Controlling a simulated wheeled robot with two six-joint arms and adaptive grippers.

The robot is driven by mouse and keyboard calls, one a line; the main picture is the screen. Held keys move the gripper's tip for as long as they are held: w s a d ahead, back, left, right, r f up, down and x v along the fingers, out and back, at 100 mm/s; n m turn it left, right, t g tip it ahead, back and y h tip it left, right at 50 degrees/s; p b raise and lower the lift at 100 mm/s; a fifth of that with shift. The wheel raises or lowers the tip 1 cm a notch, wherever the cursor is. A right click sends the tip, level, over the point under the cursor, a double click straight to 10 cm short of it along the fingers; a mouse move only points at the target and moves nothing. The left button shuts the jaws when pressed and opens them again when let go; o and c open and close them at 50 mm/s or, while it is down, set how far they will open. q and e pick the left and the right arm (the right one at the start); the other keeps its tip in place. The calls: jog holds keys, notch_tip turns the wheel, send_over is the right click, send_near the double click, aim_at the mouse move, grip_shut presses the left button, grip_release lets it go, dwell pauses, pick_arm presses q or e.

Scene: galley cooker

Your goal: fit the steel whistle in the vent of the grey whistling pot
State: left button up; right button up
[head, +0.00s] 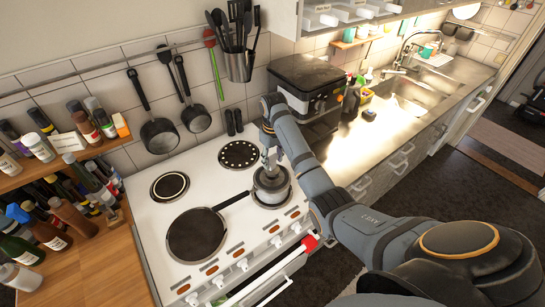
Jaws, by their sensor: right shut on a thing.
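The grey whistling pot (271,186) stands on the front right burner of the white cooker. My right gripper (270,165) comes down from above and is directly over the top of the pot. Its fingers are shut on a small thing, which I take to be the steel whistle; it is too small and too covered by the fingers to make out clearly. The vent is hidden under the gripper, so I cannot tell whether the whistle is in it, touching it or just above. My left gripper is not in view.
A black frying pan (196,235) sits on the front left burner, its handle pointing toward the pot. The back burners are bare. A utensil holder (238,66) hangs above. A black appliance (308,85) stands right of the cooker. Bottles crowd the shelves at left.

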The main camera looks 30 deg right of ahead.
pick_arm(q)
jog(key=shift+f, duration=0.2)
pick_arm(e)
jog(key=shift+f, duration=0.65)
jog(key=shift+s+f, duration=0.1)
jog(key=shift+f, duration=0.1)
jog(key=o, duration=1.8)
